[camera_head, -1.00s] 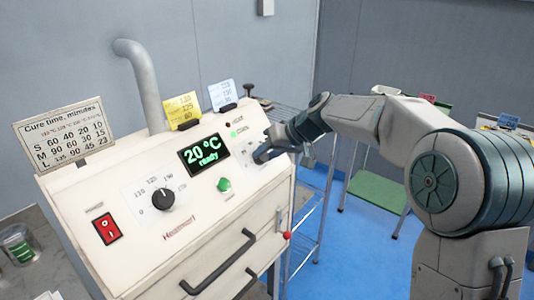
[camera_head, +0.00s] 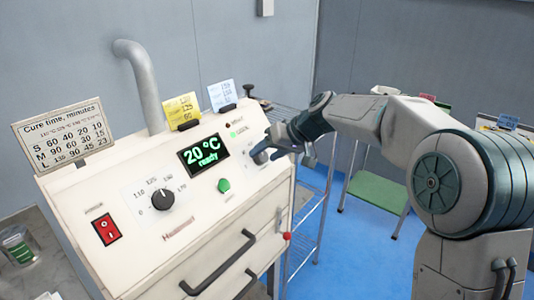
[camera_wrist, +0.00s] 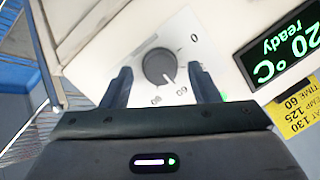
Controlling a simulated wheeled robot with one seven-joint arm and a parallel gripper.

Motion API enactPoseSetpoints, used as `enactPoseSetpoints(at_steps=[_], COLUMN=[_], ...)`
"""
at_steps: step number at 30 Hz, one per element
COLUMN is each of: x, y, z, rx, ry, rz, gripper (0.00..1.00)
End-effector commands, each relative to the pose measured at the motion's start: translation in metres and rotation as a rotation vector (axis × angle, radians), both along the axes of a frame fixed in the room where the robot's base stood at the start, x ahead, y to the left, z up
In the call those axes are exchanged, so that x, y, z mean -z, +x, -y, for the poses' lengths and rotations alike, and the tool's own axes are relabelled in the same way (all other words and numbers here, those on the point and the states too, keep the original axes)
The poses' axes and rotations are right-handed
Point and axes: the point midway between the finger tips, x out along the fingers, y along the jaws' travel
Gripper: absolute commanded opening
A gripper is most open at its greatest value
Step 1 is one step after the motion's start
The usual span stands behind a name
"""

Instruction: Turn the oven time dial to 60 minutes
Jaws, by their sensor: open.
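The time dial (camera_wrist: 158,66) is a dark round knob on the oven's white panel, with a white pointer line. In the wrist view the pointer aims to the lower right, close to an inverted numeral that looks like 60. A 0 is at the upper right. My gripper (camera_wrist: 160,71) is open, with one finger on each side of the dial and gaps visible between. In the head view my gripper (camera_head: 279,150) is just right of the dial (camera_head: 260,156), which is partly hidden. The oven (camera_head: 130,215) display (camera_head: 204,155) reads 20 °C ready.
A second dial (camera_head: 163,199), for temperature, a green button (camera_head: 223,185) and a red switch (camera_head: 107,229) are on the panel. A yellow card (camera_wrist: 296,107) reads TIME 60. A cure-time chart (camera_head: 64,137) stands at the left. A wire rack (camera_head: 318,200) is at the right.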

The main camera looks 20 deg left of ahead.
Motion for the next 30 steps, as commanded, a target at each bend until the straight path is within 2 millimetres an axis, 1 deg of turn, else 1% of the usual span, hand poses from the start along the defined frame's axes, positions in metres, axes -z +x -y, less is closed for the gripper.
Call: enactPoseSetpoints(at_steps=[5,12,18,24,30], x=[-0.022,-0.061,-0.085,-0.094,-0.095], y=[-0.003,-0.009,-0.014,-0.015,-0.016], z=[0.022,0.061,0.084,0.093,0.093], rx=[0.003,0.004,0.002,0.002,0.001], ry=[0.0,0.0,0.0,0.001,0.0], rz=[0.004,0.005,0.003,0.001,0.001], gripper=[0.55,0.55,0.55,0.55,0.55])
